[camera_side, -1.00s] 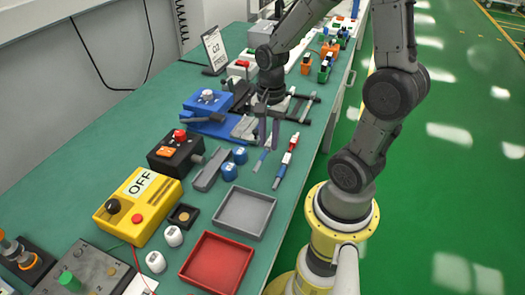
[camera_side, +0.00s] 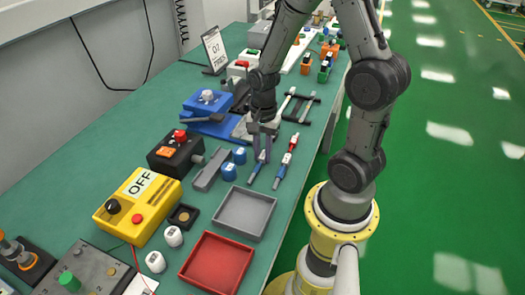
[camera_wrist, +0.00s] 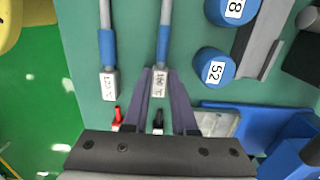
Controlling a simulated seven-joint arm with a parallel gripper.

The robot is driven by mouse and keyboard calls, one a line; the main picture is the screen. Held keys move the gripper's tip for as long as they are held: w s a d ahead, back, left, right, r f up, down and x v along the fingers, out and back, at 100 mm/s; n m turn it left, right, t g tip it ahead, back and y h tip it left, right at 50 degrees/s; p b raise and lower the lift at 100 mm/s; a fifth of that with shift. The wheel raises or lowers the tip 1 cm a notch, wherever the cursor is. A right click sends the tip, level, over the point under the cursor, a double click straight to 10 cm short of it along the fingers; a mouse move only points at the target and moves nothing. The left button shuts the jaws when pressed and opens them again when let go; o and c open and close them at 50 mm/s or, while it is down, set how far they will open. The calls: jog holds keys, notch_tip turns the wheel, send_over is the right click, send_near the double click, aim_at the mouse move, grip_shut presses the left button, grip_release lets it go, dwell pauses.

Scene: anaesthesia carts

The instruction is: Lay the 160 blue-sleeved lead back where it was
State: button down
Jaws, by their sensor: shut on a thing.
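The 160 lead (camera_wrist: 159,84) has a white block marked 160, a blue sleeve (camera_wrist: 162,45), a grey stem and a black end. My gripper (camera_wrist: 160,72) is shut on its white block, one finger on each side. In the side view my gripper (camera_side: 262,160) points down, low over the bench, with the lead's blue sleeve (camera_side: 254,172) showing just below the fingers. I cannot tell whether the lead touches the bench. A second blue-sleeved lead (camera_wrist: 109,82), marked 120, with a red end, lies parallel to its left in the wrist view; it also shows in the side view (camera_side: 283,167).
Two blue cylinders (camera_side: 229,171) and a grey channel (camera_side: 211,169) stand left of the leads. A grey tray (camera_side: 244,213) and a red tray (camera_side: 216,262) lie in front. A dark rack (camera_side: 301,105) is behind. The bench's right edge is near.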

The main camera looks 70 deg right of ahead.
jog(key=c, duration=0.7)
grip_release()
notch_tip(320, 180, up, 12)
jog(key=shift+s+a+r+n+t+h, duration=0.1)
jog(key=shift+s+a+r+n+t, duration=1.15)
jog(key=shift+n, duration=1.75)
jog(key=shift+s+a+r+n+t+h, duration=0.1)
jog(key=shift+s+a+r+n+t, duration=0.5)
jog(key=shift+s+a+r+n, duration=1.75)
jog(key=shift+s+a+r+n+t+h, duration=0.15)
jog(key=shift+a+r+n+t, duration=0.7)
jog(key=shift+n, duration=2.8)
jog(key=shift+a+f, duration=0.25)
jog(key=shift+a, duration=0.1)
